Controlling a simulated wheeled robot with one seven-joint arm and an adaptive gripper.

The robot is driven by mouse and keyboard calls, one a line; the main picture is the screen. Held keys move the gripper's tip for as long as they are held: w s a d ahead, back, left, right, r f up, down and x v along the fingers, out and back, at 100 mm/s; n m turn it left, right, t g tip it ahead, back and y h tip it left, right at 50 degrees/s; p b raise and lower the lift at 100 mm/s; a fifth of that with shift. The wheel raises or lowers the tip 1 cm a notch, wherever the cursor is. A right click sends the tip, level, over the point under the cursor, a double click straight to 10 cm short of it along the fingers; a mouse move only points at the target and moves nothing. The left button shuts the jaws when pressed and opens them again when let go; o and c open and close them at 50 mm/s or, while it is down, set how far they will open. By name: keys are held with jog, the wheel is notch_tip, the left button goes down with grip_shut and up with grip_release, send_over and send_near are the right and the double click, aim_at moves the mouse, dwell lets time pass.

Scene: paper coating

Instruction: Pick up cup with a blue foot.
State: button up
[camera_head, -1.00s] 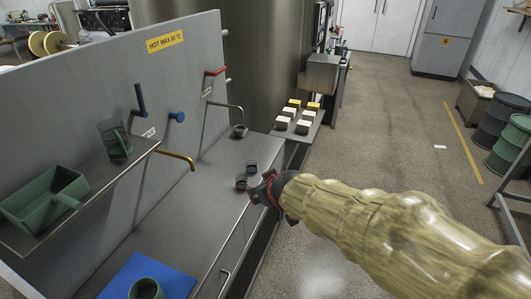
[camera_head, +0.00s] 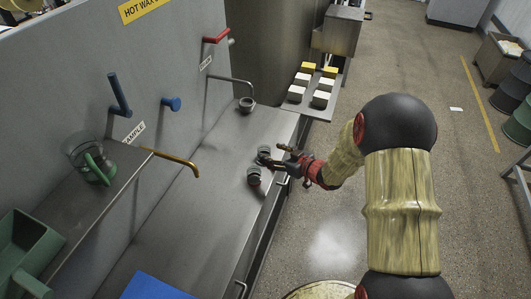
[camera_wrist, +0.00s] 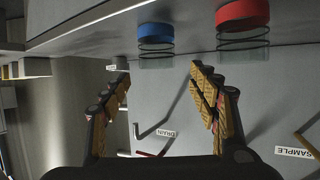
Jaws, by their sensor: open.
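Two small clear cups stand on the steel counter. In the wrist view, which is upside down, the cup with a blue foot (camera_wrist: 156,38) is ahead of my open gripper (camera_wrist: 158,72), lined up with the gap between its fingers. The cup with a red foot (camera_wrist: 243,22) is beside it, outside the right-hand finger. In the head view my gripper (camera_head: 272,155) is low over the counter's front edge, close to the far cup (camera_head: 264,150) and the near cup (camera_head: 254,176). Their foot colours are hard to tell there. I see no contact with either cup.
The steel counter (camera_head: 200,205) has a blue mat (camera_head: 155,288) at its near end. A brass spout (camera_head: 180,160) juts over the counter. White and yellow blocks lie beyond.

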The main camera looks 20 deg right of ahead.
aim_at(260, 147)
jog(key=x, duration=0.1)
jog(key=b+x, duration=0.1)
jog(key=x, duration=0.1)
jog(key=b+x, duration=0.1)
jog(key=x, duration=0.1)
jog(key=shift+w+d+f, duration=0.15)
jog(key=shift+w+f, duration=0.05)
jog(key=shift+f, duration=0.25)
jog(key=shift+w+b, duration=0.3)
jog(key=shift+w, duration=0.05)
jog(key=shift+c, duration=1)
jog(key=c, duration=1.1)
jog(key=shift+o, duration=0.2)
jog(key=shift+r, duration=0.1)
